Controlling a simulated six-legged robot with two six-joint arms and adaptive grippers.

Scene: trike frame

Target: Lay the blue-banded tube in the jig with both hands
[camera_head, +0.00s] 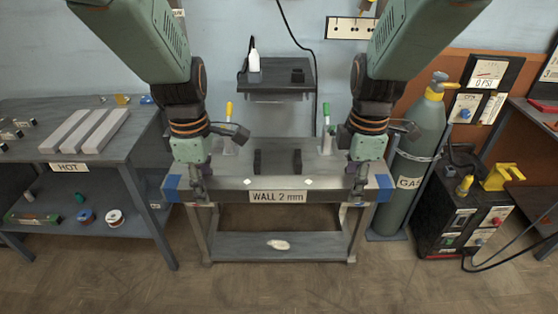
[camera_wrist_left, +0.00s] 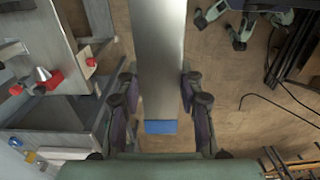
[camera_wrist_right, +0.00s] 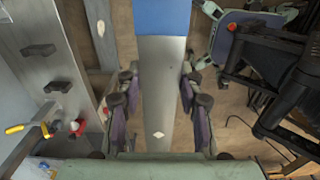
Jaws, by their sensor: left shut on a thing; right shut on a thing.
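The blue-banded tube (camera_head: 230,196) is a long grey bar, held level across the front of the jig bench, with a blue band at each end. A label on its front reads "WALL 2 mm". My left gripper (camera_head: 200,190) is shut on it near the left band, and my right gripper (camera_head: 357,190) near the right band. In the left wrist view the tube (camera_wrist_left: 158,60) runs between the fingers; it does so too in the right wrist view (camera_wrist_right: 160,85). The jig (camera_head: 277,150) has two dark upright blocks (camera_head: 257,162) behind the tube.
A yellow-handled clamp (camera_head: 229,112) and a green-handled clamp (camera_head: 326,112) stand on the jig bench. A side table (camera_head: 60,160) marked "HOT" holds grey bars at left. A gas cylinder (camera_head: 417,150) and a dark welding unit (camera_head: 460,215) stand close on the right.

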